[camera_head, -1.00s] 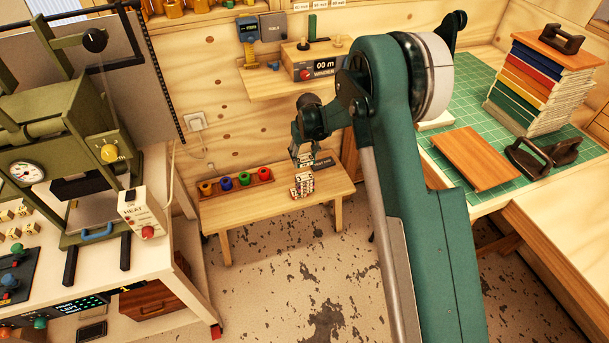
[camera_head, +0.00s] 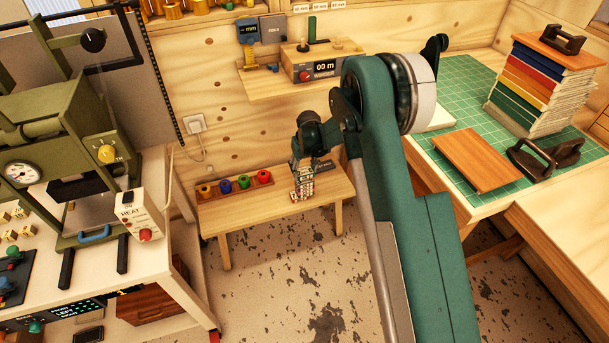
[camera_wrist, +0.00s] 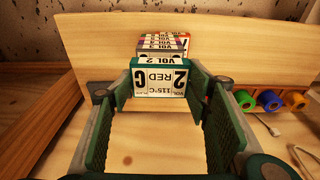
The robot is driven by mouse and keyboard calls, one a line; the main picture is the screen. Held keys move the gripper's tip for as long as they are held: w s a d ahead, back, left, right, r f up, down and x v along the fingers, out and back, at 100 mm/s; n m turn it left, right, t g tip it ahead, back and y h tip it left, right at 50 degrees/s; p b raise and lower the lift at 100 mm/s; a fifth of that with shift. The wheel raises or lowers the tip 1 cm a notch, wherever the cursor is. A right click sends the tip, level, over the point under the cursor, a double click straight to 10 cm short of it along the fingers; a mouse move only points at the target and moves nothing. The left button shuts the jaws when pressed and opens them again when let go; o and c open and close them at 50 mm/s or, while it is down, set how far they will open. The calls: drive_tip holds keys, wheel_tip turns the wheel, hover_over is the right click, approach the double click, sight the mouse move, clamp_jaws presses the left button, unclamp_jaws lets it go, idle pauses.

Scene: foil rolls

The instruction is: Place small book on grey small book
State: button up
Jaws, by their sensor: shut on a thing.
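My gripper (camera_wrist: 160,88) is shut on a small book (camera_wrist: 160,80) with a teal edge and a white label reading "VOL 2 RED C 115°C". The fingers hold its two sides. Behind it in the wrist view is a stack of other small books (camera_wrist: 164,43), with purple and orange edges and "VOL 3" lettering. A greyish edge shows just behind the held book, but I cannot tell surely which book is the grey one. In the head view my gripper (camera_head: 301,172) is low over the small bench (camera_head: 280,204), at the small book stack (camera_head: 303,192), partly hiding it.
A rack of coloured rolls (camera_head: 236,187) stands left of the stack on the bench. A small dark plate lies behind the stack. A wall shelf (camera_head: 290,84) with a winder is above. A green press (camera_head: 60,150) is left; a green cutting mat (camera_head: 455,75) with large books is right.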

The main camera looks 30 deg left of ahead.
sight(305, 172)
drive_tip(key=shift+f, duration=1.4)
drive_tip(key=shift+f+b, duration=0.2)
drive_tip(key=shift+b, duration=0.2)
drive_tip(key=o, duration=1)
drive_tip(key=shift+r, duration=0.15)
drive_tip(key=r+p, duration=0.1)
drive_tip(key=r, duration=0.3)
drive_tip(key=s+d+r, duration=0.1)
drive_tip(key=r, duration=0.3)
drive_tip(key=r+p, duration=0.1)
drive_tip(key=r, duration=0.3)
drive_tip(key=shift+s+d+p, duration=0.15)
drive_tip(key=shift+p, duration=0.15)
